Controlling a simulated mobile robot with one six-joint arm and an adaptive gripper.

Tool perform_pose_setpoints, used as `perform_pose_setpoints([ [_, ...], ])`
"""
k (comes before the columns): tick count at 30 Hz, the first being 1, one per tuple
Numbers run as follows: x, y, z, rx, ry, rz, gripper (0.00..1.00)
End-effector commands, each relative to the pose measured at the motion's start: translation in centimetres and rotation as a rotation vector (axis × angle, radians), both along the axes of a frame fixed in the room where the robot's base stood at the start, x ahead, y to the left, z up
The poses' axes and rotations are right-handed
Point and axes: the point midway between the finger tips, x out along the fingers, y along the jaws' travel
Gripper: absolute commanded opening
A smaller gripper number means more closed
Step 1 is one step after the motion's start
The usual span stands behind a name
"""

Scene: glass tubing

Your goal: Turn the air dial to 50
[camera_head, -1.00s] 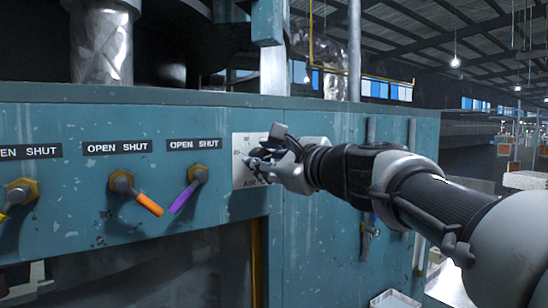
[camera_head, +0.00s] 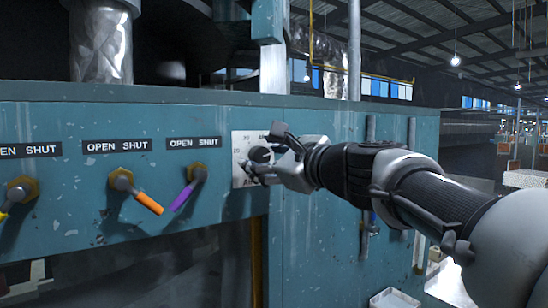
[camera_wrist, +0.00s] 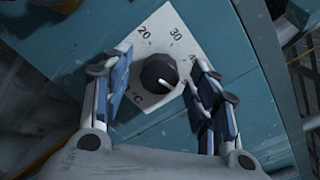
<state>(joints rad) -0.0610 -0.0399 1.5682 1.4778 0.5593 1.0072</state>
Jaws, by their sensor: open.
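The air dial is a black round knob (camera_wrist: 159,73) on a white scale plate (camera_wrist: 150,33) with 20 and 30 legible. A small light mark shows on the knob's lower right part in the wrist view. In the head view, the plate (camera_head: 239,147) is on the teal panel, and the knob (camera_head: 261,154) shows beside my fingers. My gripper (camera_wrist: 158,84) is open, one finger on each side of the knob with gaps between. It reaches the dial from the right in the head view (camera_head: 264,160). The higher scale numbers are hidden by the right finger.
The teal panel (camera_head: 70,200) carries an orange-handled valve (camera_head: 149,203) and a purple-handled valve (camera_head: 185,196) left of the dial, under OPEN SHUT labels. Part of a yellow handle (camera_head: 5,215) shows at the far left. Vertical pipes (camera_head: 370,190) stand right of the dial.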

Motion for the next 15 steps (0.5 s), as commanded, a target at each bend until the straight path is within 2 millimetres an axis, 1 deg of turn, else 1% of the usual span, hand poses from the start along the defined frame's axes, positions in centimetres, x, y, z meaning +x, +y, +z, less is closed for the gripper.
perform_pose_setpoints([
  [5, -1.0, -0.7, 0.1, 0.0, -0.001, -0.001, 0.55],
  [8, -2.4, -1.8, 0.1, 0.0, -0.002, -0.004, 0.55],
  [15, -6.6, -4.9, 0.2, 0.0, -0.003, -0.005, 0.55],
])
